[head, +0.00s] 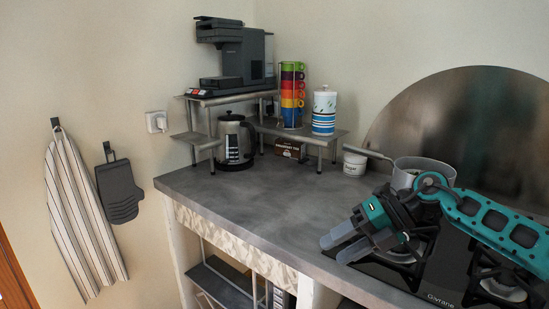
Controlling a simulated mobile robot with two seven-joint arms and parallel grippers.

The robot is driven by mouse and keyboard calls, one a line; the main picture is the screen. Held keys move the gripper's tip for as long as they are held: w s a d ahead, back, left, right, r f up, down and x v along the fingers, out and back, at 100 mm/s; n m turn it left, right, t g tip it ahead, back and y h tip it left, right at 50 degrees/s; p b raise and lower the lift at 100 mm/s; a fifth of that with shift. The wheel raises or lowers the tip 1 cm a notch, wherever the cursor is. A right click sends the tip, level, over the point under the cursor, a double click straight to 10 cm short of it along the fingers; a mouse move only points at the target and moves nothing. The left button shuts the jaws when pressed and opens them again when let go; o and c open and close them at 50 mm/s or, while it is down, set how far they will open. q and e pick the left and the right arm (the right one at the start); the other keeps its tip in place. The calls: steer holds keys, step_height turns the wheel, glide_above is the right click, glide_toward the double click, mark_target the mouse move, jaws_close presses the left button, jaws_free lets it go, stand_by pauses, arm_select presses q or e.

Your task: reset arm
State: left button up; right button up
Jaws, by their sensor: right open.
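My right gripper (343,244) shows in the head view at the lower right. Its arm comes in from the right edge, over the black stove (440,278). Its two grey fingers point left, near the front edge of the grey counter (250,200). The fingers are apart and hold nothing that I can see. My left gripper is not in view.
A saucepan (424,168) stands on the stove behind my right arm. A white jar (354,163) is beside it. A corner shelf (328,138) holds a coffee machine (235,55), stacked colored cups (292,90) and a canister (324,112). The counter's middle is clear.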

steer(key=s+a+f+m+t+y, duration=0.1)
steer(key=s+a+m+t+y, duration=0.1)
steer(key=s+a+m+y, duration=0.3)
steer(key=s+a+f+m+t+y, duration=0.1)
steer(key=a+m+t+y, duration=0.2)
steer(key=a, duration=0.4)
steer(key=s+d+f+m+t+h, duration=0.1)
steer(key=s+d+f+m+h, duration=0.4)
steer(key=f+m, duration=0.3)
steer(key=s+d+f+m+t+h, duration=0.2)
steer(key=s+d+f+m+h, duration=0.3)
steer(key=f+m, duration=0.3)
steer(key=s+d+f+m+t+h, duration=0.2)
steer(key=s+d+f+m+h, duration=0.4)
steer(key=f+m, duration=0.3)
steer(key=shift+s+m, duration=0.6)
steer(key=shift+m, duration=0.2)
steer(key=shift+f, duration=0.1)
